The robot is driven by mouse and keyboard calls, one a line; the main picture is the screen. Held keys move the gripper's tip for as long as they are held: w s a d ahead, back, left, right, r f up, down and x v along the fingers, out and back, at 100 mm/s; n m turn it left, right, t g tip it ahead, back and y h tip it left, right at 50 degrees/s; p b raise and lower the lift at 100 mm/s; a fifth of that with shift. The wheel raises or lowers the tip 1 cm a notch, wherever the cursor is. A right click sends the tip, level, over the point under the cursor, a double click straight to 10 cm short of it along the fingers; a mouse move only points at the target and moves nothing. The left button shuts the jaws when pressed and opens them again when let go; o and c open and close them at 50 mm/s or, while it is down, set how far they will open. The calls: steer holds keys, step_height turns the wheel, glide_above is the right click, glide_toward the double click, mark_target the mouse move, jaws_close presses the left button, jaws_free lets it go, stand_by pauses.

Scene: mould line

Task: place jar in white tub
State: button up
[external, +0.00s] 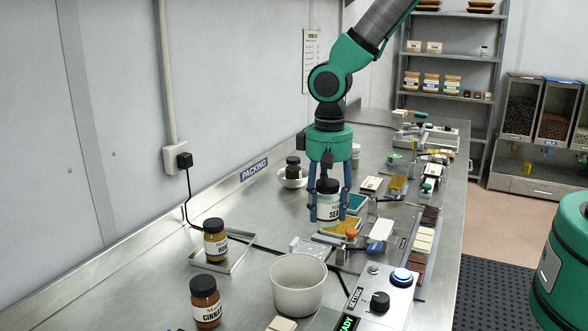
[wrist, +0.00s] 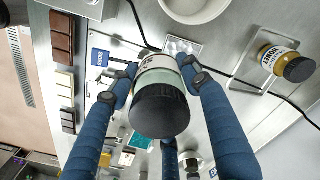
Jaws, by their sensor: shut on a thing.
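A jar with a black lid and a white label (external: 328,208) is held upright between the blue fingers of my gripper (external: 328,215), above the steel bench. In the wrist view the black-lidded jar (wrist: 160,105) sits between the fingers of my gripper (wrist: 165,75). The white tub (external: 298,289) stands on the bench in front of and left of the held jar in the external view, apart from it. It looks empty. In the wrist view part of the white tub (wrist: 196,8) shows at the top edge.
A cinnamon jar (external: 206,304) stands at the front left. A control box (external: 366,297) is right of the tub. Chocolate bars (external: 421,238) line the right edge.

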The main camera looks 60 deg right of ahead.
steer(key=s+a, duration=0.1)
steer(key=s, duration=0.3)
steer(key=s+a, duration=0.2)
steer(key=s, duration=0.3)
steer(key=s+a, duration=0.2)
steer(key=s, duration=0.3)
steer(key=shift+s+a+r, duration=0.15)
steer(key=shift+r, duration=0.05)
steer(key=w+a+p, duration=0.1)
steer(key=w+a, duration=0.1)
steer(key=w, duration=0.5)
steer(key=w+a+f+p, duration=0.1)
steer(key=w+a, duration=0.2)
steer(key=w, duration=0.5)
steer(key=shift+w+f, duration=0.15)
steer(key=shift+f, duration=0.1)
steer(key=shift+f, duration=0.1)
steer(key=shift+f, duration=1.65)
steer(key=shift+f, duration=0.15)
steer(key=o, duration=1.4)
